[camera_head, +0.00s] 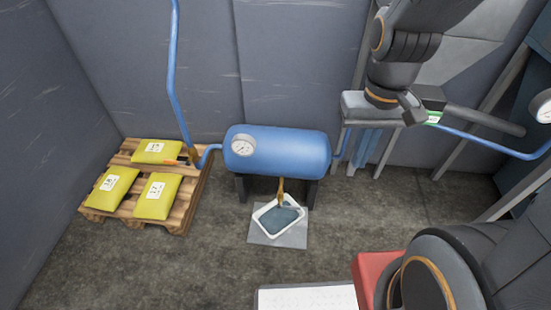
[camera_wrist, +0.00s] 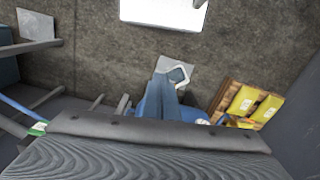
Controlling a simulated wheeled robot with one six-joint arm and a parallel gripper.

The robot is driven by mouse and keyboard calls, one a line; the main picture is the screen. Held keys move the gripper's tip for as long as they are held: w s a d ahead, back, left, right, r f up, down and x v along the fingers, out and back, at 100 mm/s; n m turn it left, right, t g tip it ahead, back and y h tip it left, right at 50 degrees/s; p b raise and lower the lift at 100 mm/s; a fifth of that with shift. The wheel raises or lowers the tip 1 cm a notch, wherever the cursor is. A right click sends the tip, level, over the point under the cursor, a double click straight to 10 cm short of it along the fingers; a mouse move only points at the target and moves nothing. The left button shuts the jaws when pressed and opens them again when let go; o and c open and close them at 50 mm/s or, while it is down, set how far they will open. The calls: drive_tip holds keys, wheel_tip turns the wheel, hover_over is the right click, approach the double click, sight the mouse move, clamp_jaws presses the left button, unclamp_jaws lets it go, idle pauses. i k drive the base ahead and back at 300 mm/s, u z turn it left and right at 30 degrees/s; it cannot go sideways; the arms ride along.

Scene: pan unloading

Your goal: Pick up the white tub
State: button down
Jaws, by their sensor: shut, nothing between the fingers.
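The white tub (camera_head: 267,231) stands on the floor on a grey square mat (camera_head: 297,237), below the blue tank, with dark bluish contents inside. The tub (camera_wrist: 184,69) also shows in the wrist view, just beyond my fingertips and partly hidden by them. My gripper (camera_head: 364,174) hangs pointing down, right of the tank and well above and apart from the tub. Its blue fingers (camera_wrist: 170,88) are together, with nothing between them.
The blue tank (camera_head: 280,150) with a gauge (camera_head: 243,146) stands on dark supports, its brownish outlet (camera_head: 280,190) reaching down over the tub. A pallet (camera_head: 184,211) with yellow sacks (camera_head: 156,197) is at left. Floor right of the mat is clear.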

sight(274, 222)
drive_tip(key=z, duration=2.9)
drive_tip(key=k, duration=1.75)
drive_tip(key=u, duration=1.45)
